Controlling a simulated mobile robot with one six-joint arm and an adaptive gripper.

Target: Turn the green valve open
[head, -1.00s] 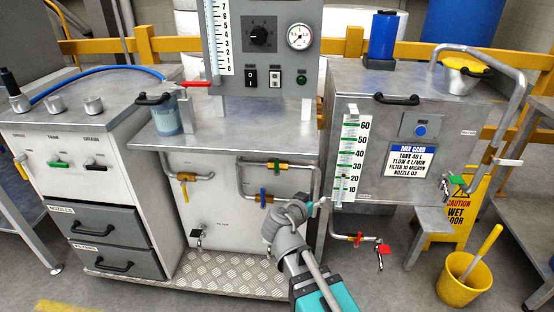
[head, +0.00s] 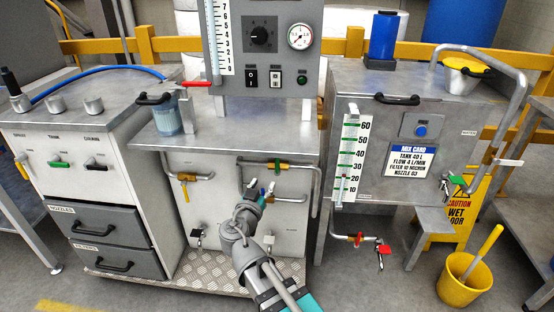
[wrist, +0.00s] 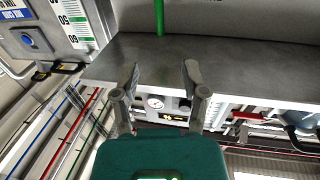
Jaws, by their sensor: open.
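The green valve (head: 276,164) sits on the upper pipe under the middle bench, with a green handle and some yellow beside it. My gripper (head: 262,187) is open in front of the panel, just below and slightly left of this valve in the head view. No contact with it shows. In the wrist view, my gripper (wrist: 161,78) has its two fingers apart with nothing between them. A green bar (wrist: 159,18) stands upright beyond the fingertips at the top; it looks like the valve's handle. The blue valve on the lower pipe is mostly hidden behind my gripper.
A yellow valve (head: 185,184) is to the left and a red valve (head: 356,239) to the lower right. The bench (head: 225,138) overhangs the pipes. The drawer cabinet (head: 90,195) stands left.

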